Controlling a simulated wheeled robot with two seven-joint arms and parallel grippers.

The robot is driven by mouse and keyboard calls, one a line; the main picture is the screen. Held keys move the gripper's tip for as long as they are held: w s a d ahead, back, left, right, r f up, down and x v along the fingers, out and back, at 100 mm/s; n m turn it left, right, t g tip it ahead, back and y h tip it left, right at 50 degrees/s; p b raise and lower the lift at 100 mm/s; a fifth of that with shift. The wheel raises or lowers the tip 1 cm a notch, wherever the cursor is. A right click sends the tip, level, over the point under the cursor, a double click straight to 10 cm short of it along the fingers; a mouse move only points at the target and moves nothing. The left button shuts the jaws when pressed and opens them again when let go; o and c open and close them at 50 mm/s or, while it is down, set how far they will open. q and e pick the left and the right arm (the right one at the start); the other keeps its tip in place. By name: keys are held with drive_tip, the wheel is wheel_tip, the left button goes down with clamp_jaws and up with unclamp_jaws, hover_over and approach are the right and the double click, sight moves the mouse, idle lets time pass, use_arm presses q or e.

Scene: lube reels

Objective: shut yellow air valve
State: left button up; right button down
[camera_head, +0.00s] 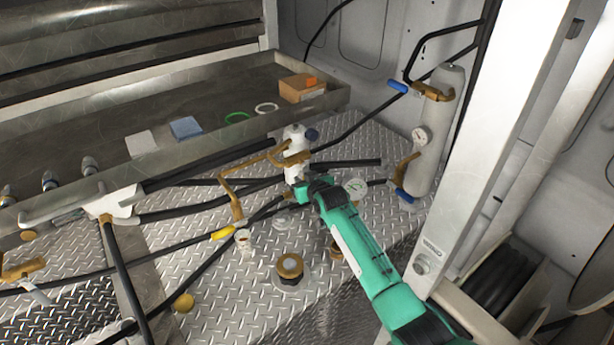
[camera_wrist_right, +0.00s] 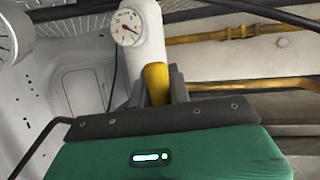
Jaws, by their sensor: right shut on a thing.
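My right gripper (camera_head: 301,190) reaches in from the lower right, with its tip at the base of a white air unit (camera_head: 295,145) with brass fittings. In the right wrist view, its dark fingers (camera_wrist_right: 160,88) are shut on a yellow valve handle (camera_wrist_right: 156,82), which stands upright below a white body with a round gauge (camera_wrist_right: 127,27). In the head view the gripper hides this handle. Another yellow handle (camera_head: 223,232) shows to the left, on a brass pipe, apart from the gripper. My left gripper is not in view.
A white cylinder (camera_head: 431,135) with blue handles stands to the right. Black hoses cross the diamond-plate floor (camera_head: 215,290). A metal tray (camera_head: 335,94) at the back holds a cardboard box (camera_head: 300,92) and small parts. A brass-topped fitting (camera_head: 290,267) stands below the gripper.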

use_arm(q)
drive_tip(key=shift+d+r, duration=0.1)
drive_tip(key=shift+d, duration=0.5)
use_arm(e)
drive_tip(key=shift+s+a+f, duration=0.1)
drive_tip(key=shift+s+a, duration=0.05)
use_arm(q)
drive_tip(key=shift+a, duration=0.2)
use_arm(e)
drive_tip(key=c, duration=1.3)
unclamp_jaws()
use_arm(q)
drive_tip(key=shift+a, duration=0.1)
use_arm(e)
drive_tip(key=shift+s, duration=0.1)
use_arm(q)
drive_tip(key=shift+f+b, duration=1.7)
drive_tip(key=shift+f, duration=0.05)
use_arm(e)
drive_tip(key=v, duration=1.3)
drive_tip(key=shift+s+d+r, duration=0.2)
drive_tip(key=shift+d, duration=0.1)
